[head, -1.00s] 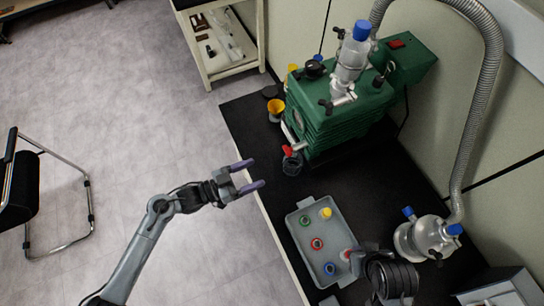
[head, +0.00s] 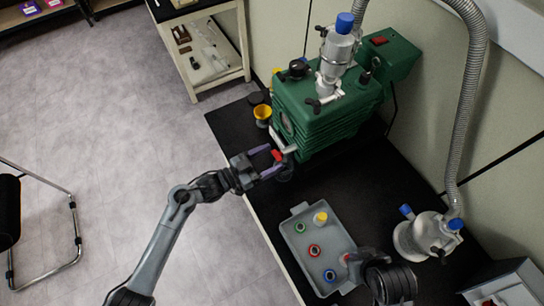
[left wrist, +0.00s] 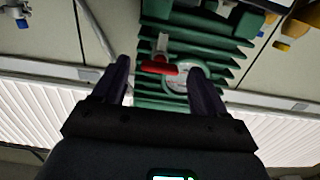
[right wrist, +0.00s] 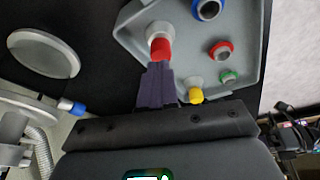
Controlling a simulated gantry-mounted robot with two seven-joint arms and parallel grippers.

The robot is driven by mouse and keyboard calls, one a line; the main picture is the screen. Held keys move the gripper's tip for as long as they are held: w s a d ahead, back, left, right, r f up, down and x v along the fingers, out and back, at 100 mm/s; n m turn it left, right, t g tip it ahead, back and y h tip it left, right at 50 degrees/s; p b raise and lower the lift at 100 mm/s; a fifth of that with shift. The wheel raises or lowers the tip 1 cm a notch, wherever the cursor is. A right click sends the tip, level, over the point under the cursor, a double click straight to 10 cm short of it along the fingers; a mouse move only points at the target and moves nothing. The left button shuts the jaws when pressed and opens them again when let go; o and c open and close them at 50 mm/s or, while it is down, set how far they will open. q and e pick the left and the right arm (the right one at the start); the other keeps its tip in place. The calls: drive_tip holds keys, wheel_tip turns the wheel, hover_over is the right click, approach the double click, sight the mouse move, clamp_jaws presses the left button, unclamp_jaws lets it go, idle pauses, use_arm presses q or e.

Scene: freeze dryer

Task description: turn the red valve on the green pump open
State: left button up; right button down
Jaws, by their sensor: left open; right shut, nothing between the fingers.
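The green pump (head: 330,108) stands on the black bench top. Its red valve (head: 277,155) is low on the pump's near left end and also shows in the left wrist view (left wrist: 159,67). My left gripper (head: 268,163) is open, with its purple fingers on either side of the red valve in the picture. In the left wrist view the left fingers (left wrist: 162,75) show a gap to each side of the valve, and no contact is visible. My right gripper (right wrist: 157,72) is shut and empty, its fingertips close to a red-tipped piece (right wrist: 160,47) at the grey tray.
The grey tray (head: 297,212) with several coloured-ringed pieces lies right of my left gripper.

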use_arm(q)
drive_tip(key=shift+w+d, duration=0.3)
drive_tip(key=shift+d, duration=0.25)
use_arm(e)
drive_tip(key=shift+a, duration=0.1)
use_arm(q)
drive_tip(key=c, duration=1.1)
drive_tip(key=shift+o, duration=0.2)
use_arm(e)
drive_tip(key=shift+r, duration=0.1)
